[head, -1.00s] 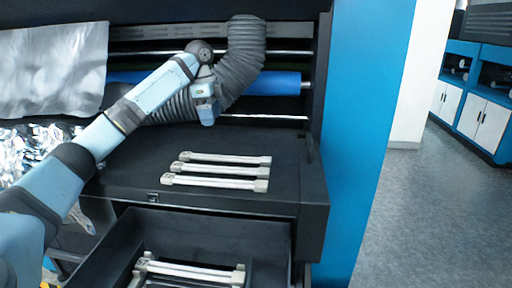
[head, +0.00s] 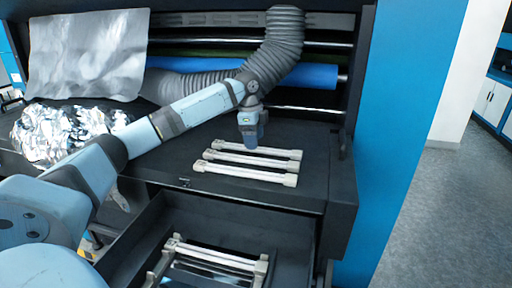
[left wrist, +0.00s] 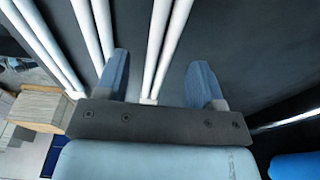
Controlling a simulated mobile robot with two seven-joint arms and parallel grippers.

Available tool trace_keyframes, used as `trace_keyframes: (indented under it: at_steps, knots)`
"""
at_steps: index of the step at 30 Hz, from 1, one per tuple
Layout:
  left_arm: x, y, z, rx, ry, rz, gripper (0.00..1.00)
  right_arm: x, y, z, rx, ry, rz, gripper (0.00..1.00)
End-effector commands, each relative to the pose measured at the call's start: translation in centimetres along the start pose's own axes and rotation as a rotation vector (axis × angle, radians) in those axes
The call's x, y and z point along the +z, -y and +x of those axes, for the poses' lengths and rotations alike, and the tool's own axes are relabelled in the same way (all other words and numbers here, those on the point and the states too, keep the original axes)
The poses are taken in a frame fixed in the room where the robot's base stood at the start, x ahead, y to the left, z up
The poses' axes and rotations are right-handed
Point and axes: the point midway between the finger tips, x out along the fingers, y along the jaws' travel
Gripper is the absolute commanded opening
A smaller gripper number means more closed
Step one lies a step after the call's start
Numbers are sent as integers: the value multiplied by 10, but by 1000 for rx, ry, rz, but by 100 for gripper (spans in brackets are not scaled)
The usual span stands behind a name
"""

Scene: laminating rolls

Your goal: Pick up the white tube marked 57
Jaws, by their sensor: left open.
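Three white tubes lie side by side on the black top: a far one (head: 270,151), a middle one (head: 250,162) and a near one (head: 240,172). Each looks like a pair of thin rods with pale end pieces. No marking is legible, so I cannot tell which is 57. My left gripper (head: 251,143) points down by the far tube. In the left wrist view, the open left gripper (left wrist: 160,65) has one white tube (left wrist: 168,40) showing between its fingers, not gripped. Another white tube (left wrist: 92,30) passes just left of the left finger. My right gripper is not in view.
An open black drawer (head: 183,214) below holds more white rods (head: 215,255). A blue roll (head: 305,75) and grey corrugated hose (head: 275,47) are behind my arm. Crumpled foil (head: 65,130) lies left. A blue panel (head: 405,110) borders the right.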

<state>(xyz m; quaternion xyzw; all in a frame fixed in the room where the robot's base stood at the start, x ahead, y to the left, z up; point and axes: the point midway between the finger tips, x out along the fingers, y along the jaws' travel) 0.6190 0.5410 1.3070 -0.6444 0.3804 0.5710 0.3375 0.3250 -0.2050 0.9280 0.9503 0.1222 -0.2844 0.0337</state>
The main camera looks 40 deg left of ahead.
Motion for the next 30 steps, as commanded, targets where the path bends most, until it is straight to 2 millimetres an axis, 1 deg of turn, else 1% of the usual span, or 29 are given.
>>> trace_keyframes:
  at_steps: [1, 3, 6, 13, 14, 15, 17, 18, 20, 21, 30]
  knots:
    - [-1, -1, 5, 2, 1, 0, 62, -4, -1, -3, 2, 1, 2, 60]
    - [-1, -1, 15, 3, 1, 0, 62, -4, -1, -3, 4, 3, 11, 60]
    - [-1, -1, 23, 1, 0, 0, 62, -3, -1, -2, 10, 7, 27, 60]
    - [-1, -1, 25, 0, -1, 0, 62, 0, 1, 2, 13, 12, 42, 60]
    - [-1, -1, 25, 0, -1, 0, 57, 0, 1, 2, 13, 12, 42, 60]
    - [-1, -1, 25, 0, -1, 0, 48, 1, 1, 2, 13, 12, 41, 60]
    - [-1, -1, 25, 0, -1, 0, 34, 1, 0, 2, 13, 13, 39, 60]
    - [-1, -1, 25, 0, -1, 0, 25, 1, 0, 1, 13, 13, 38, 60]
    - [-1, -1, 25, 0, -1, 0, 11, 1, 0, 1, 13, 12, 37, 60]
    - [-1, -1, 25, 0, -1, 0, 6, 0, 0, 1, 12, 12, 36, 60]
    - [-1, -1, 25, 0, -1, 0, 4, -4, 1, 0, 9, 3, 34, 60]
